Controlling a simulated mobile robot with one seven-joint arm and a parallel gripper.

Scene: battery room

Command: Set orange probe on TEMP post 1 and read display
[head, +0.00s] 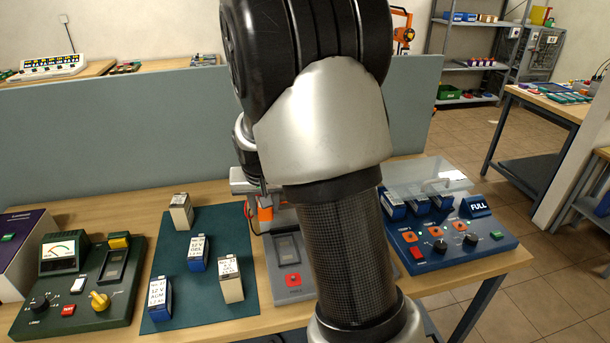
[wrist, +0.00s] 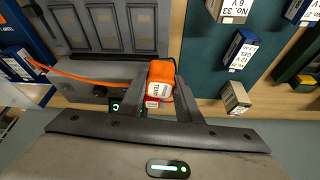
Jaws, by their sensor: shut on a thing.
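In the wrist view my gripper (wrist: 160,84) is shut on the orange probe (wrist: 161,70), which has a white label. An orange cable (wrist: 90,77) runs from the probe to the left. Beside the probe is a grey unit (wrist: 105,70) with three dark recessed slots. I cannot tell whether the probe touches it. In the head view my arm hides most of the gripper, and a bit of orange (head: 265,213) shows beside it. TEMP post 1 cannot be made out. A small dark panel with a green sign (wrist: 117,106) shows near the fingers, its reading unclear.
A green meter unit (head: 125,297) stands at left. Several labelled batteries stand on a dark green mat (head: 200,313). A blue unit (head: 470,262) with a "FULL" sign (head: 477,207) is at right. A grey-blue partition (head: 100,135) stands behind the bench.

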